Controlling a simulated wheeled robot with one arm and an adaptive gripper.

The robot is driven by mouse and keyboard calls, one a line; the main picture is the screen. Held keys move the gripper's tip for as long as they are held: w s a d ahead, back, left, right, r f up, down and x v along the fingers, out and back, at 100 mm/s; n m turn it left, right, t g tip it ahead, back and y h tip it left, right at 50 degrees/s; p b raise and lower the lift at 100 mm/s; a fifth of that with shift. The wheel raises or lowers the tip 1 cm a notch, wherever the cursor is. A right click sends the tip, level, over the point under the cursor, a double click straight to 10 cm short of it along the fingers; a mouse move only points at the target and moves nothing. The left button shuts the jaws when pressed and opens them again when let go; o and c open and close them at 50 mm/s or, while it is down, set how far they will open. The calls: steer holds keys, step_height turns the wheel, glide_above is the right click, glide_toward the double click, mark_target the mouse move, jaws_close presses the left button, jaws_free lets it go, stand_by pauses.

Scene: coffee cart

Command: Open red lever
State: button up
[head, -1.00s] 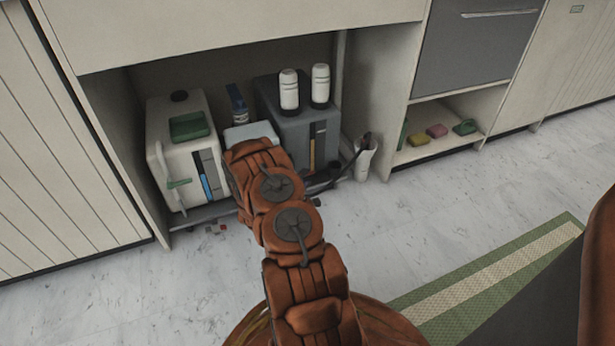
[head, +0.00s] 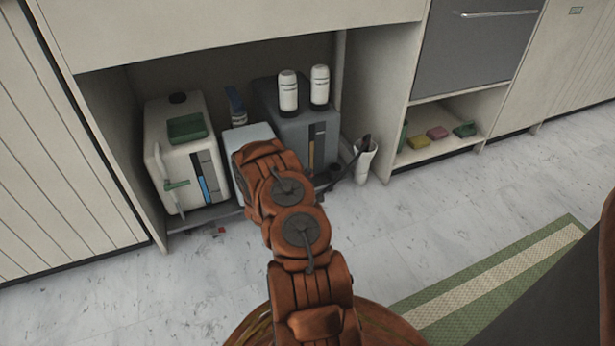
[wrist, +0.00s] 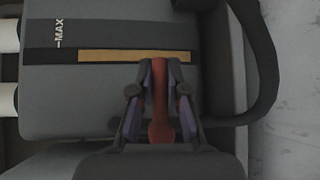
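In the wrist view, a red lever (wrist: 160,118) runs upright in the picture at the front of a grey tank (wrist: 85,96). My gripper (wrist: 160,80) has its dark fingertips close on both sides of the lever, and it looks shut on it. The tank has an orange level strip (wrist: 133,57) and a "MAX" mark. In the head view, the grey tank (head: 291,130) stands at the right of the open bay. My arm covers the lever and the gripper there.
Two white bottles (head: 288,92) top the grey tank. A dark hose bends into a white holder (head: 365,160) on the right. Small red bits (head: 219,232) show near the floor.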

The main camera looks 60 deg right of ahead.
jaws_close()
